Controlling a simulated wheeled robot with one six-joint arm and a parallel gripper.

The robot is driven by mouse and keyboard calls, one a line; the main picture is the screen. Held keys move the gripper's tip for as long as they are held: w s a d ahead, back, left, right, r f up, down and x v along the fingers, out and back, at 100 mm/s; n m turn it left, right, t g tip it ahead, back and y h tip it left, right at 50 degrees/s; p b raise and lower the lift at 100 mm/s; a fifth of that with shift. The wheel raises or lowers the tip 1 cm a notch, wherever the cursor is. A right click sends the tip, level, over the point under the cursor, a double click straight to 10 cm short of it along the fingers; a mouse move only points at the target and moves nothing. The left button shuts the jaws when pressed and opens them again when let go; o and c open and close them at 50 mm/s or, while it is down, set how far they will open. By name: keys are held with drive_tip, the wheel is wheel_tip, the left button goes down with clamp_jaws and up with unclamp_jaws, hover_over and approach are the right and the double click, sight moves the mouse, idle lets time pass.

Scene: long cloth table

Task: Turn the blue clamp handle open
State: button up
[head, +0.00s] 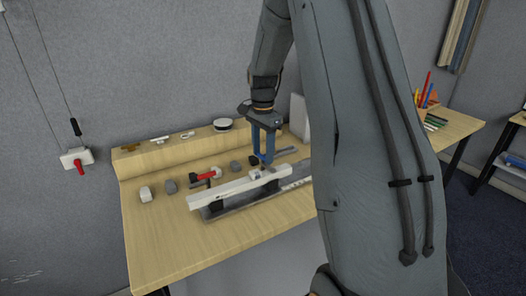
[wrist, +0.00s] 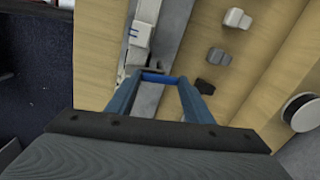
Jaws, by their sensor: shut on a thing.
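My gripper (head: 265,160) reaches down from above to the right part of the fixture on the table. In the wrist view its two blue fingers (wrist: 160,80) are shut on the blue clamp handle (wrist: 157,76), a short blue bar lying between the fingertips. In the head view the fingers hide the handle, and I cannot tell its angle there. A small pale clamp block (head: 256,174) sits just below the fingertips, on a long white bar (head: 225,190). A second clamp with a red handle (head: 206,176) stands further left behind the bar.
Several grey and white blocks (head: 170,187) lie on the wooden table (head: 160,255). A raised shelf (head: 160,157) along the wall carries a round white-and-black disc (head: 222,124). The table front is clear.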

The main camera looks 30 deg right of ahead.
drive_tip(key=n, duration=0.8)
drive_tip(key=shift+p, duration=0.4)
drive_tip(key=n, duration=0.4)
drive_tip(key=shift+r+n+p, duration=0.1)
drive_tip(key=shift+n+p, duration=0.25)
drive_tip(key=shift+n, duration=1.65)
drive_tip(key=o, duration=1.1)
drive_tip(key=shift+c, duration=0.2)
